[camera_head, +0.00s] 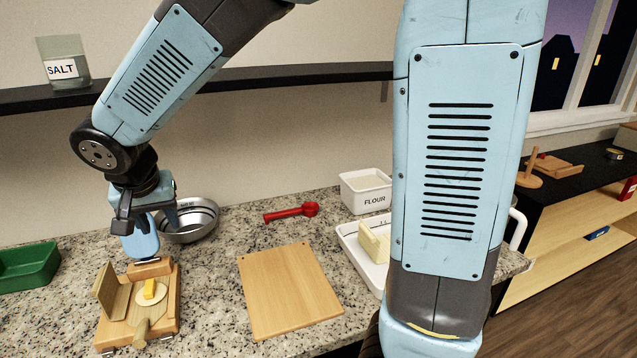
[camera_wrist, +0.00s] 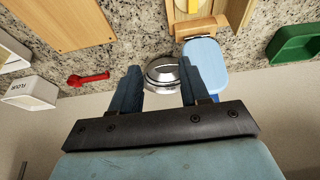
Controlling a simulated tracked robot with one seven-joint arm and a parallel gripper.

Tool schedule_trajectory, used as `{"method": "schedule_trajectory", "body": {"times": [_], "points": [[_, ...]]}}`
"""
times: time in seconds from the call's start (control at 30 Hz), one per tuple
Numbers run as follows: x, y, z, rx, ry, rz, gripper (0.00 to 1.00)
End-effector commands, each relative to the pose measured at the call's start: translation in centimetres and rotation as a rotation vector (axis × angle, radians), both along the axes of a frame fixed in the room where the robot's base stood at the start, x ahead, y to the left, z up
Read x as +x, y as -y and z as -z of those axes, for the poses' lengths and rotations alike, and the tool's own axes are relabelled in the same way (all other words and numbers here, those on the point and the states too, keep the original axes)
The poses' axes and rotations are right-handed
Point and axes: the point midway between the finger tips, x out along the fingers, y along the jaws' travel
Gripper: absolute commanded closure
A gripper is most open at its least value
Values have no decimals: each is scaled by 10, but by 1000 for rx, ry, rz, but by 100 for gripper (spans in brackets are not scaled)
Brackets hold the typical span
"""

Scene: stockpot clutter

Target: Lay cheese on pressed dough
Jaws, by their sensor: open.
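A yellow stick of cheese (camera_head: 149,289) lies on a pale round of dough (camera_head: 160,296) on the opened wooden press (camera_head: 170,318) at the lower left. The cheese also shows at the top edge of the wrist view (camera_wrist: 193,5). My gripper (camera_head: 146,224) is open and empty, above and behind the press. In the wrist view its two fingers (camera_wrist: 161,80) are spread apart, with a metal bowl (camera_wrist: 160,75) seen beyond them. A white tray (camera_head: 350,238) holds pale yellow cheese pieces (camera_head: 374,243), partly hidden behind my arm.
A light blue rounded piece (camera_wrist: 203,65) is by the press's back edge, close to my gripper. A green bin (camera_head: 28,265) is at the far left. A bare wooden board (camera_head: 288,290), a red tool (camera_head: 290,212) and a flour box (camera_head: 366,191) are to the right.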

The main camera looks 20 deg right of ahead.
Motion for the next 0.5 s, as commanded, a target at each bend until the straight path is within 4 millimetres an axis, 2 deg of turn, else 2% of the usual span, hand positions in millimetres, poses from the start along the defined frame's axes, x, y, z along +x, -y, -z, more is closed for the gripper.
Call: {"method": "schedule_trajectory", "body": {"times": [0.03, 0.2, 0.37, 0.5], "points": [[1, 25, -13, 6, 5, 13, 55], [-8, 98, -41, 6, 4, 9, 55], [-30, 158, -61, 10, 10, 2, 55], [-55, 203, -74, 13, 23, -11, 55]]}}
